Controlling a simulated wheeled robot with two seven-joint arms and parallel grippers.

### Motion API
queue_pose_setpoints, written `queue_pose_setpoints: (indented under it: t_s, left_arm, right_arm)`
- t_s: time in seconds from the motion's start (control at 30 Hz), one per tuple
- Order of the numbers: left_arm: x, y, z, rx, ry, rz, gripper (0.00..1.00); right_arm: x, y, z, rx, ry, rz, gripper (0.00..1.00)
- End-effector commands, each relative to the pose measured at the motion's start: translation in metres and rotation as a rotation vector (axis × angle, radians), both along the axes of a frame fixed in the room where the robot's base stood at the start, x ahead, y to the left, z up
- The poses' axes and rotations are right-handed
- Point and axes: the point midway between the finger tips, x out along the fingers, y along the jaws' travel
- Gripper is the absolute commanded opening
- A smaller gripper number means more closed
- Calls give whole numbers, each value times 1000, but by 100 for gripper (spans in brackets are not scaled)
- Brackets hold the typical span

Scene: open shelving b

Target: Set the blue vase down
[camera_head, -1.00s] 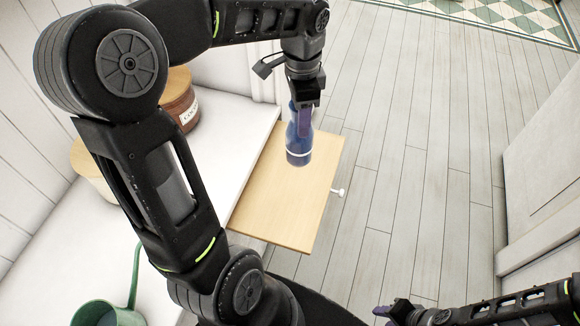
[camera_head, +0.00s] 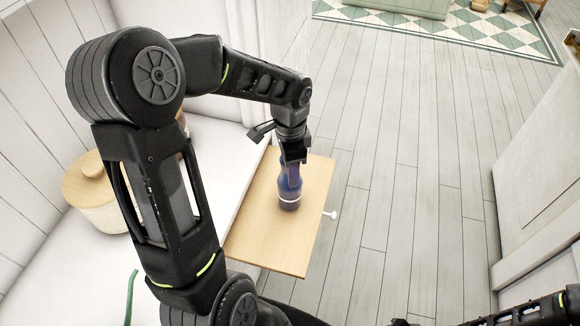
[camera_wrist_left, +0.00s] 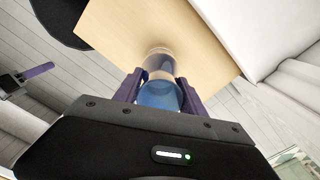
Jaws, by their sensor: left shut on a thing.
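The blue vase (camera_head: 289,197) has a pale band near its base and is upright over the wooden pull-out board (camera_head: 262,235). My left gripper (camera_head: 291,168) is shut on the vase's upper part from above. In the left wrist view the vase (camera_wrist_left: 158,92) sits between the two purple fingers, with the board (camera_wrist_left: 195,35) behind its base. I cannot tell whether the base touches the board. My right gripper is mostly cut off at the bottom edge of the head view; a purple finger of it (camera_wrist_left: 38,71) shows in the left wrist view.
A white knob (camera_head: 331,215) sticks out from the board's right edge. A white counter (camera_head: 222,148) runs along the left, with a pale lidded jar (camera_head: 92,193) and part of a green handle (camera_head: 131,298). The board around the vase is clear.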

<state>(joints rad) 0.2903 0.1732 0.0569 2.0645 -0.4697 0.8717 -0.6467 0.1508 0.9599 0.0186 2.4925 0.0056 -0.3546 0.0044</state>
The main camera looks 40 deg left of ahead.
Motion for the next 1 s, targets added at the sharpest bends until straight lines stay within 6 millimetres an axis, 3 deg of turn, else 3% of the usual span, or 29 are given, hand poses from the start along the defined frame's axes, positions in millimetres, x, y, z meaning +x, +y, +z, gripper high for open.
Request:
queue_pose_setpoints:
  t_s: [0.4,0.43,0.67,1.0]
  left_arm:
    - [0,0,-7,0,-1,0,0]
    - [0,0,-6,0,-1,0,50]
    - [0,0,-5,0,-1,0,69]
    - [0,0,-1,0,-1,0,70]
  right_arm:
    - [0,0,-3,0,0,0,36]
    - [0,0,-2,0,0,0,36]
    - [0,0,-2,1,-1,1,36]
    - [0,0,2,0,0,0,36]
